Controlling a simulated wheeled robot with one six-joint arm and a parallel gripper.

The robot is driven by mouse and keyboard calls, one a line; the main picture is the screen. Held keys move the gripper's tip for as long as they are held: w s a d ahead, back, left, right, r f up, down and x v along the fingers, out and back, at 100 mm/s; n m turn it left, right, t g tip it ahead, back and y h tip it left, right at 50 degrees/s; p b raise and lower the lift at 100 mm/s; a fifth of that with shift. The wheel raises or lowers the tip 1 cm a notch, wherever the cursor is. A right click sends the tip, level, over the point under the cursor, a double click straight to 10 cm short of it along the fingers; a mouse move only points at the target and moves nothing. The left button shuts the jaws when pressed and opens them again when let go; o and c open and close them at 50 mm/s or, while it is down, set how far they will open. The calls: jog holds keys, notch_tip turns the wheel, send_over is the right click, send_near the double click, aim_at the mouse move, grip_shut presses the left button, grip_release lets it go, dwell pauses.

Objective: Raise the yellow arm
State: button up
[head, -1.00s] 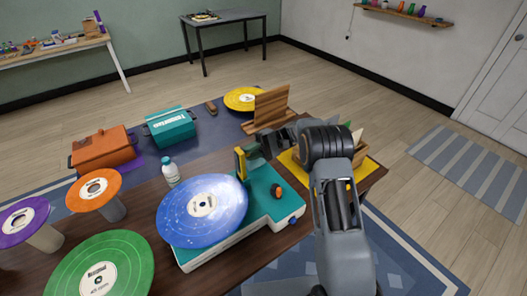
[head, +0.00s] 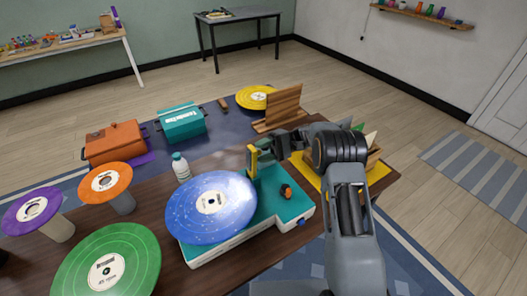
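A teal and white record player (head: 285,215) stands on the dark wooden table, with a blue record (head: 210,207) on it. The yellow arm (head: 252,162) is at its back edge and looks upright from here, standing above the record's far right side. My gripper (head: 264,153) is close beside the yellow arm, on its right, reaching in from the right. The fingertips are small and dark, and I cannot tell whether they touch the arm or are closed on it. An orange knob (head: 286,192) sits on the deck.
Green (head: 108,262), orange (head: 105,181) and purple (head: 31,209) records rest on stands at left. A white bottle (head: 181,168) stands behind the player. A wooden rack (head: 279,108) and a yellow record (head: 256,97) are farther back. A sleeve crate is partly hidden behind my arm.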

jog(key=shift+r, duration=0.1)
jog(key=s+d+r+p, duration=0.3)
jog(key=s+r+p, duration=0.2)
jog(key=s+r, duration=0.7)
jog(key=shift+s+d+r, duration=0.4)
jog(key=shift+s, duration=0.3)
